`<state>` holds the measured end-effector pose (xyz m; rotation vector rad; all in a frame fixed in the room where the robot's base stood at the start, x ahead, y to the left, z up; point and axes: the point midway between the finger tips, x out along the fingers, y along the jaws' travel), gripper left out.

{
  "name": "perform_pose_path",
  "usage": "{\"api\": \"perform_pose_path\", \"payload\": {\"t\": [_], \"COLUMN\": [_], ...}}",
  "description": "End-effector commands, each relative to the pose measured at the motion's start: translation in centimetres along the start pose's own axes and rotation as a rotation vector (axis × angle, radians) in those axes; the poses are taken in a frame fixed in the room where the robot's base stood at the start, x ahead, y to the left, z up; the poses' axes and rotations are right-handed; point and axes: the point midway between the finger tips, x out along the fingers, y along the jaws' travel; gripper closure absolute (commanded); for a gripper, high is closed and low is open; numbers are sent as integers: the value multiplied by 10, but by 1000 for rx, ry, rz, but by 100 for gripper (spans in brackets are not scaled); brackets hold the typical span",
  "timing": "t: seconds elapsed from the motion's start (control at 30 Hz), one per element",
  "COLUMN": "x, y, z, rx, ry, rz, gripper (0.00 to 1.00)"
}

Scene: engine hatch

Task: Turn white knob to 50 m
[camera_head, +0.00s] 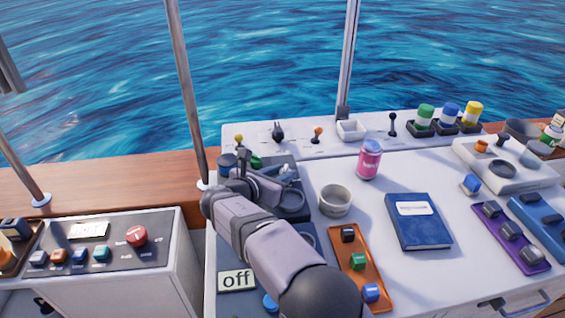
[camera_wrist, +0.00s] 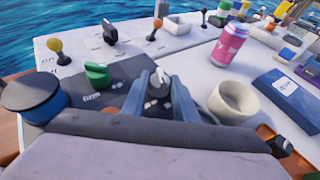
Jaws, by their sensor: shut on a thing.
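The white knob (camera_wrist: 158,86) stands on a dark panel (camera_wrist: 122,70) and shows in the wrist view between my fingertips. My gripper (camera_wrist: 160,92) is shut on it, with one finger on each side. The knob's pointer and the mark it faces cannot be read; small white marks on the panel beside it are too blurred, and my fingers cover part of the dial. In the head view my gripper (camera_head: 268,180) reaches over the same panel (camera_head: 292,209) and largely hides the knob.
A cream bowl (camera_head: 335,200) stands close on the right. A pink can (camera_head: 369,159) and a blue book (camera_head: 418,222) are beyond it. Small levers line the back ledge.

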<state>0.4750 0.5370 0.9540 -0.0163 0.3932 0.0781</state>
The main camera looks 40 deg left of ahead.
Motion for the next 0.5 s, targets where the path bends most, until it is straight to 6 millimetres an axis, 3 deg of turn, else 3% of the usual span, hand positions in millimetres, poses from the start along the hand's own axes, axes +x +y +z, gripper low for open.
{"api": "perform_pose_path", "payload": {"t": [0.03, 0.5], "x": [-2, 0], "y": [3, 5], "z": [8, 8], "rx": [8, 63], "ry": [-6, -12], "rz": [-13, -141], "gripper": [96, 96]}}
